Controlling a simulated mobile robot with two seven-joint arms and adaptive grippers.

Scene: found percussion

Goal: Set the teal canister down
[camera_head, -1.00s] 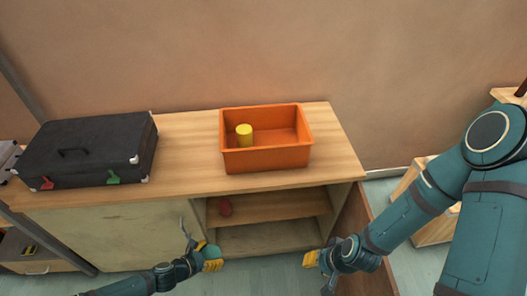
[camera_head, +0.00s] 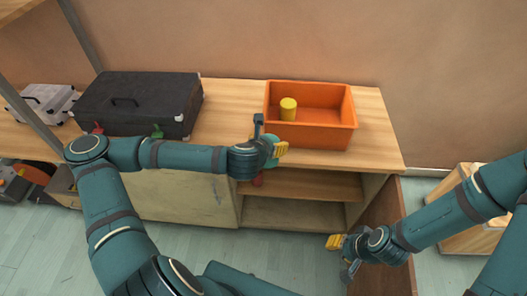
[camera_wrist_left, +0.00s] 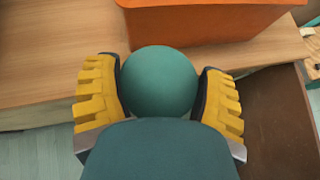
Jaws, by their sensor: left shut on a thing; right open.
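The teal canister (camera_wrist_left: 160,78) is between the yellow-padded fingers of my left gripper (camera_wrist_left: 161,92) in the left wrist view, with its round end showing. In the head view my left gripper (camera_head: 276,150) holds the canister (camera_head: 270,148) near the front edge of the wooden cabinet top, just in front of the orange bin. Much of the canister is hidden there by the gripper. My right gripper (camera_head: 343,246) is open and empty, low in front of the cabinet's right side.
The orange bin (camera_head: 322,137) stands on the cabinet top (camera_head: 228,105) with a yellow cylinder (camera_head: 288,109) inside. A black case (camera_head: 140,103) lies to the left. Bare wood lies between case and bin, and right of the bin.

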